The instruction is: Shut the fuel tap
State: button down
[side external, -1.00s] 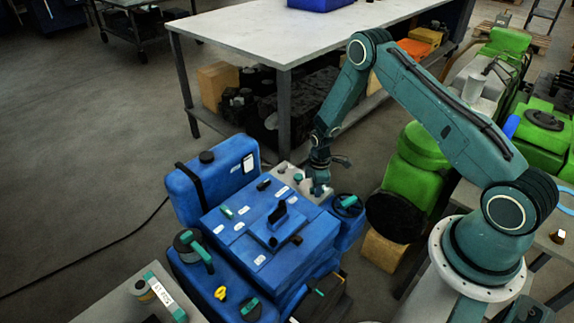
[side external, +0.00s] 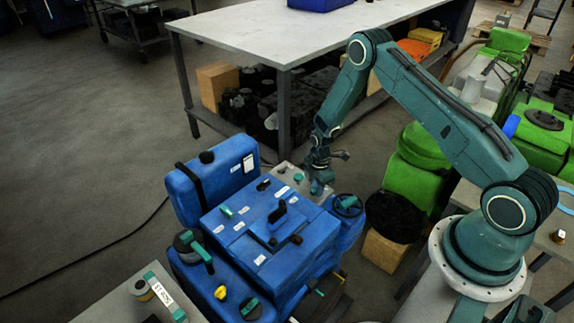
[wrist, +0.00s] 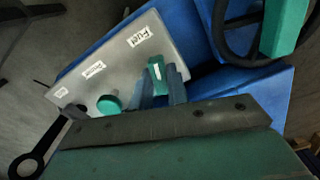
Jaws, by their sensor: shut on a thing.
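The fuel tap's teal lever (wrist: 157,70) stands on the grey panel near the label reading Fuel (wrist: 145,36) in the wrist view. The lever's lower end is hidden by the fingers. In the side view my gripper (side external: 320,186) is down at the right end of the panel (side external: 291,172), at the back of the blue engine (side external: 270,225). The lever itself cannot be made out there.
A round green knob (wrist: 108,104) sits beside the lever on the same panel. A black handwheel with a teal grip (wrist: 285,25) is close on the right. A green machine (side external: 410,180) stands right of the engine, and a white-topped table (side external: 270,35) stands behind.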

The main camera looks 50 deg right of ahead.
jog(key=shift+n, duration=1.6)
jog(key=c, duration=1.4)
grip_release()
jog(key=shift+o, duration=0.2)
jog(key=shift+r, duration=2.75)
jog(key=shift+r, duration=0.15)
